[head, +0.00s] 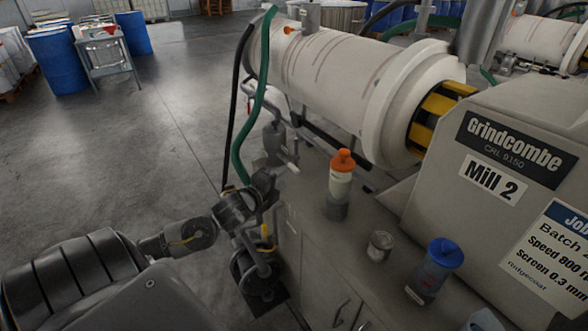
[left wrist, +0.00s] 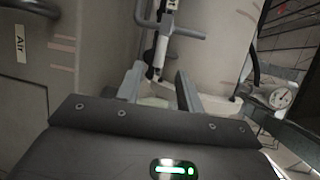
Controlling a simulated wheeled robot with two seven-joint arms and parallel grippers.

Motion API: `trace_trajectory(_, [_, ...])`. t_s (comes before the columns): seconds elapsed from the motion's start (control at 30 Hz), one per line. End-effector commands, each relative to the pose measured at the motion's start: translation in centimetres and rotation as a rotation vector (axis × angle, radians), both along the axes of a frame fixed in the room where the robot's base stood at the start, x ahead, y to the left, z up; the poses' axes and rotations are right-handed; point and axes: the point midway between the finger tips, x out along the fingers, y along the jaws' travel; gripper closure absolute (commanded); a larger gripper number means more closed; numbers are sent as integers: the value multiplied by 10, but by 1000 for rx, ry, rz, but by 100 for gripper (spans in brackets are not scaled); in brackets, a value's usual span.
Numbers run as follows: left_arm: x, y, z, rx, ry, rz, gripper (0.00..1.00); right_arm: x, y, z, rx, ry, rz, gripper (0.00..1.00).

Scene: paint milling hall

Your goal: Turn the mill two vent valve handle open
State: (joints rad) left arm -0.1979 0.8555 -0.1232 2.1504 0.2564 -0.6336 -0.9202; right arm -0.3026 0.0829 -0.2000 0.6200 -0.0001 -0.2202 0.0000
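Mill two is the large beige machine with a "Mill 2" label (head: 492,178) at the right of the head view. Grey pipe fittings (head: 274,140) stand at the near end of its white cylinder (head: 335,75). My left gripper (head: 266,187) is just below these fittings, partly lost among dark parts. In the left wrist view its two grey fingers (left wrist: 160,82) are apart. A grey lever (left wrist: 184,33) sticks out sideways above. I cannot tell which part is the vent valve handle. My right gripper is not in view.
An orange-capped bottle (head: 341,180), a small tin (head: 380,246) and a blue-lidded jar (head: 435,268) stand on the mill's ledge. A green hose (head: 258,100) hangs near my left gripper. A gauge (left wrist: 283,97) is at the right of the wrist view. Open floor lies left.

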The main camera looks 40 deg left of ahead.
Motion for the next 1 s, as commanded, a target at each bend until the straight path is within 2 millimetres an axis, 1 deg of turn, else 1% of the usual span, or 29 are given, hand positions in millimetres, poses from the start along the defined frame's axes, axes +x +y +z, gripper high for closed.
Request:
trace_trajectory(0.03, [11,2,1,-1,-3,3,63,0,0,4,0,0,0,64])
trace_trajectory(0.2, [42,5,-5,-2,-1,3,63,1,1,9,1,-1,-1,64])
trace_trajectory(0.3, [56,6,-9,-4,-1,2,63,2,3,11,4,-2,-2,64])
trace_trajectory(0.4, [67,8,-11,-2,-1,2,63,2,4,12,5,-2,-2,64])
trace_trajectory(0.53, [74,8,-13,-3,0,1,63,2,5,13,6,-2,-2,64])
trace_trajectory(0.8, [75,8,-14,-2,1,-1,63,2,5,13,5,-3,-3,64])
trace_trajectory(0.83, [75,8,-14,-2,0,0,64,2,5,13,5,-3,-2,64])
trace_trajectory(1.0, [75,8,-14,-2,0,0,87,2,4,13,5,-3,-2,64])
